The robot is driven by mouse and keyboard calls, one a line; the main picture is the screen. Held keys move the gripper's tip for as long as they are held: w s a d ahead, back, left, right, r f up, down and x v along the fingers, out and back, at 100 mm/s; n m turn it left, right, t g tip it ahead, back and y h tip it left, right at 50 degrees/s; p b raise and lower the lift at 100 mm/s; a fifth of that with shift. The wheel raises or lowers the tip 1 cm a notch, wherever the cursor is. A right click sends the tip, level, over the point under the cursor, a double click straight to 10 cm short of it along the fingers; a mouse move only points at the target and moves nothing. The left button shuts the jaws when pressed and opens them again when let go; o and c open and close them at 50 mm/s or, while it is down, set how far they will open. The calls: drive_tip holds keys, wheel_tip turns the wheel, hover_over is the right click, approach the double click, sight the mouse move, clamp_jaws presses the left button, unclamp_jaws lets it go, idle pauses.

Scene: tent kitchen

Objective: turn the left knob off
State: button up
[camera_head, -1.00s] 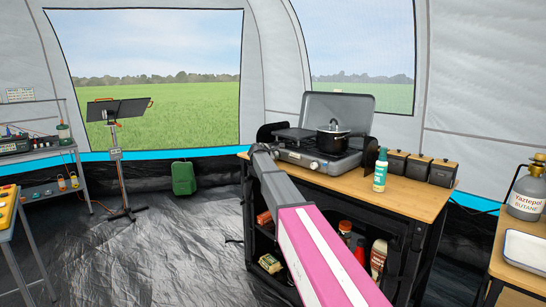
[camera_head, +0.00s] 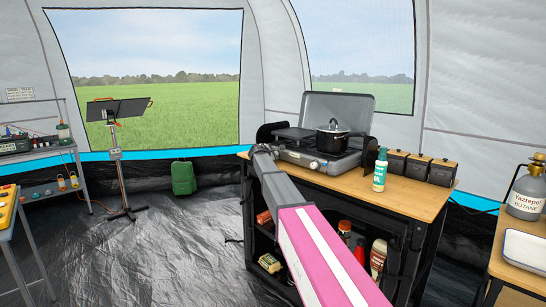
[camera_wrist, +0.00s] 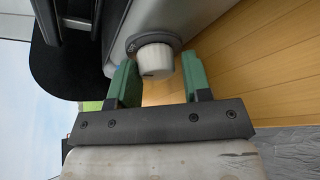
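The camp stove (camera_head: 300,157) stands on the wooden-topped table with its lid raised. In the wrist view a pale round knob (camera_wrist: 154,62) with a small dark mark sits on the stove's grey front panel (camera_wrist: 195,22). My gripper (camera_wrist: 158,58) is open, its green fingers on either side of this knob, with a visible gap at the right finger. I cannot tell whether the left finger touches it. In the head view my gripper (camera_head: 262,150) is at the stove's left front corner, and the left knob is not clear there. Another knob (camera_head: 314,165) shows farther right.
A black pot (camera_head: 334,139) stands on the stove's right side. Bare wooden tabletop (camera_wrist: 265,50) lies beside the knob in the wrist view.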

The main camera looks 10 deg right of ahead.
drive_tip(key=v, duration=1)
drive_tip(key=shift+s+a+r, duration=0.15)
drive_tip(key=shift+s+a, duration=0.05)
drive_tip(key=shift+s, duration=0.15)
